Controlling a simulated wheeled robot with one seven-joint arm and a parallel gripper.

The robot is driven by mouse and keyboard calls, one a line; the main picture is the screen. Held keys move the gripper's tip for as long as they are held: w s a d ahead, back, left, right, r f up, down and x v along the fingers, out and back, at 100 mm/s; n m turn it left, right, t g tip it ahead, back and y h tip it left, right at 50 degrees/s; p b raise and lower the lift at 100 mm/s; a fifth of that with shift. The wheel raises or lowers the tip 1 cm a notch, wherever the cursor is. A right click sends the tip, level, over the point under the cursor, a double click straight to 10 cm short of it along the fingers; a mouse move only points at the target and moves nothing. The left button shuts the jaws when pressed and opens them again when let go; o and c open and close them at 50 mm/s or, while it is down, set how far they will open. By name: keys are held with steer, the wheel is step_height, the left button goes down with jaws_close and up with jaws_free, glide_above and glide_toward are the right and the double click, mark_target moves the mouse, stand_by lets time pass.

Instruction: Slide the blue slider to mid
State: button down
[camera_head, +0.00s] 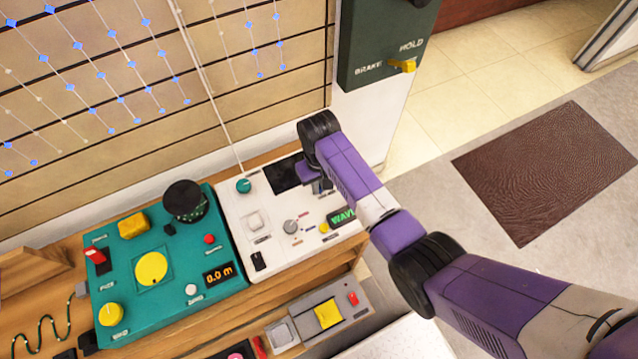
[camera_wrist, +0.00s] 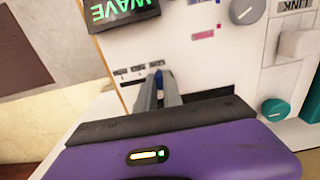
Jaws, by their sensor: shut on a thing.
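The white control panel (camera_head: 240,205) stands at the middle of the head view and fills much of the wrist view. The blue slider (camera_wrist: 159,74) shows as a small blue bit between my fingertips in the wrist view, beside a row of small labels (camera_wrist: 136,71). My gripper (camera_wrist: 158,85) is shut on the slider, and its fingers cover most of it. In the head view my gripper (camera_head: 321,188) reaches down at the panel's back right part, and the slider is hidden there. The label words are too small to read.
A grey knob (camera_head: 291,227), a white button (camera_head: 255,221), a teal knob (camera_head: 243,186) and a green WAVE display (camera_head: 343,215) sit on the same panel. A teal panel (camera_head: 130,250) is to the left. A dark green BRAKE/HOLD box (camera_head: 375,50) stands behind my arm.

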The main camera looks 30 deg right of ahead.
steer(key=shift+d, duration=0.1)
steer(key=d, duration=0.3)
steer(key=shift+r+p, duration=0.1)
steer(key=shift+p, duration=0.3)
steer(key=c, duration=1.5)
jaws_free()
steer(key=shift+a, duration=0.1)
steer(key=shift+r, duration=3.85)
steer(key=shift+w, duration=0.1)
